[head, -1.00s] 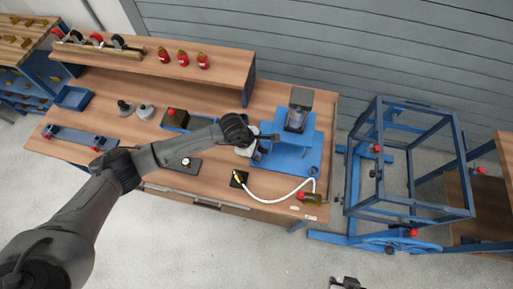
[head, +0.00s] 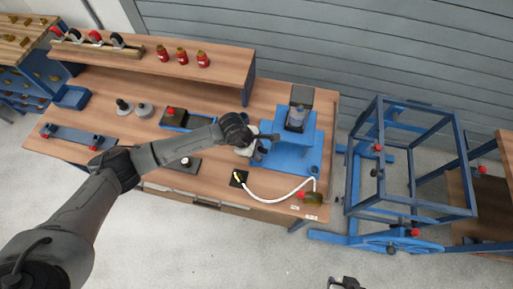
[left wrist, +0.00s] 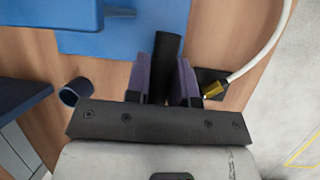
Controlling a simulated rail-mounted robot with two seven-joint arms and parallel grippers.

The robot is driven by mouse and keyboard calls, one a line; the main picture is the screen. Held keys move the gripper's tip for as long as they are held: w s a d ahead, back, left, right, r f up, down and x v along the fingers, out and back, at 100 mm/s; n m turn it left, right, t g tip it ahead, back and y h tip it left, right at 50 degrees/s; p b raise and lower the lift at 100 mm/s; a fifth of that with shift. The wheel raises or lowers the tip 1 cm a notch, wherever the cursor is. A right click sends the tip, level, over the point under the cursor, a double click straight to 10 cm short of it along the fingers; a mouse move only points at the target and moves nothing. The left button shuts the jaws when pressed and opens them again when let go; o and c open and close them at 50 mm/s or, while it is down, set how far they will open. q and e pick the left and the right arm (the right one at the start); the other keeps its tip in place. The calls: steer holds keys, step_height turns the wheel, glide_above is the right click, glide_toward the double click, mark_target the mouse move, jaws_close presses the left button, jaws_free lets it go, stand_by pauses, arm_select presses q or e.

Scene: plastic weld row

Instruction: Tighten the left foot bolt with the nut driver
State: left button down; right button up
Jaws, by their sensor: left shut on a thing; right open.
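My left gripper (head: 262,147) is over the left edge of the blue machine base (head: 300,160) on the bench. In the left wrist view its purple fingers (left wrist: 166,88) are shut on a dark upright cylinder (left wrist: 168,50), which looks like the nut driver handle. The driver's lower end is hidden, and I cannot tell whether it touches a bolt. The left foot bolt is not distinguishable, with the gripper covering that area. The blue base also shows in the wrist view (left wrist: 135,42). My right gripper (head: 345,283) shows only in part at the bottom edge, open and away from the bench.
A white hose (head: 275,198) with a brass tip on a black pad (head: 238,178) lies close in front of the left gripper. A blue tray (head: 202,121) stands to the left. A raised shelf (head: 130,58) runs behind; a blue frame (head: 410,160) stands right of the bench (head: 100,103).

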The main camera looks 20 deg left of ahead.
stand_by(0.5)
arm_select(q)
steer(key=shift+f+b, duration=0.5)
stand_by(0.3)
stand_by(0.4)
